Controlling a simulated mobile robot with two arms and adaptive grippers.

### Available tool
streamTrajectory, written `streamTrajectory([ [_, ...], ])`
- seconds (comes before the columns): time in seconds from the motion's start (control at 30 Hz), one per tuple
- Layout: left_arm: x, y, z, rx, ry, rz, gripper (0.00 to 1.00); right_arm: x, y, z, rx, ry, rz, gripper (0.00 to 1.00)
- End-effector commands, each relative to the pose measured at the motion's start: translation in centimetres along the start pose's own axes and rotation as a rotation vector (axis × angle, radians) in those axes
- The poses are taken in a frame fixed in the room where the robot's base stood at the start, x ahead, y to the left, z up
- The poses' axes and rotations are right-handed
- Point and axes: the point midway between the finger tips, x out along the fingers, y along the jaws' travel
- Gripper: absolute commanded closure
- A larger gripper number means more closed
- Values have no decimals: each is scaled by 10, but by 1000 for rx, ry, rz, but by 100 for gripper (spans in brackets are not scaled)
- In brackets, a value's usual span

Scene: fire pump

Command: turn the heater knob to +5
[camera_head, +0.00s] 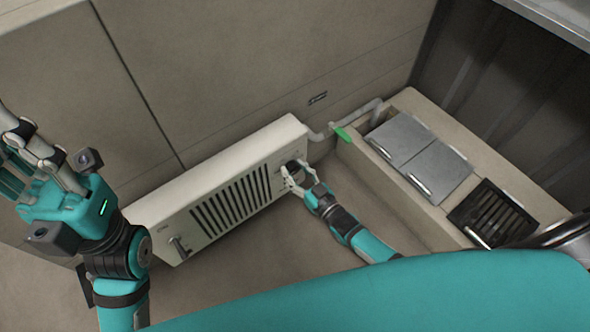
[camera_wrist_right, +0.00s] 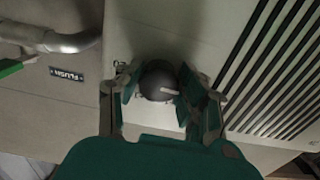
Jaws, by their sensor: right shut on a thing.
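The heater (camera_head: 215,190) is a long cream box with dark vent slats, low along the wall. Its dark round knob (camera_wrist_right: 158,82) with a pale pointer mark sits near the heater's right end; in the head view the knob (camera_head: 293,166) is partly covered by my gripper. My right gripper (camera_head: 290,178) is at the knob, and in the wrist view its fingers (camera_wrist_right: 160,90) are on either side of the knob, shut on it. The scale marks around the knob are too small or hidden to read. My left gripper (camera_head: 35,165) is raised at the left, away from the heater, its fingers spread and empty.
A grey pipe (camera_head: 318,148) runs from the heater's right end, with a green lever (camera_head: 342,133) by it. A label reading FLUSH (camera_wrist_right: 67,74) is near the pipe. A bench with grey lids (camera_head: 400,138) and a dark grille (camera_head: 492,213) stands at right.

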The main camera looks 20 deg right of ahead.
Motion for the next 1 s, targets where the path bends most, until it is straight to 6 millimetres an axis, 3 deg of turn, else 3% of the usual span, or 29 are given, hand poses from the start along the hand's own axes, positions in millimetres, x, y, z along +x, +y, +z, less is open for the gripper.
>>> streamTrajectory([
  [0.57, -1, 0, 1, 0, -6, 0, 100, -1, -1, 2, -38, -5, -1, 94],
  [0.6, -1, 0, 1, 0, -6, 0, 100, -1, -1, 2, -38, -4, -1, 61],
  [0.7, -1, 0, 1, 0, -6, 0, 100, -1, -1, 2, -37, -4, -1, 47],
  [0.8, -1, 0, 1, 0, -7, 0, 100, -1, 0, 1, -37, -3, -1, 38],
  [1.0, -2, 0, 2, 1, -10, 0, 100, 0, 0, 0, -36, -1, 0, 38],
])
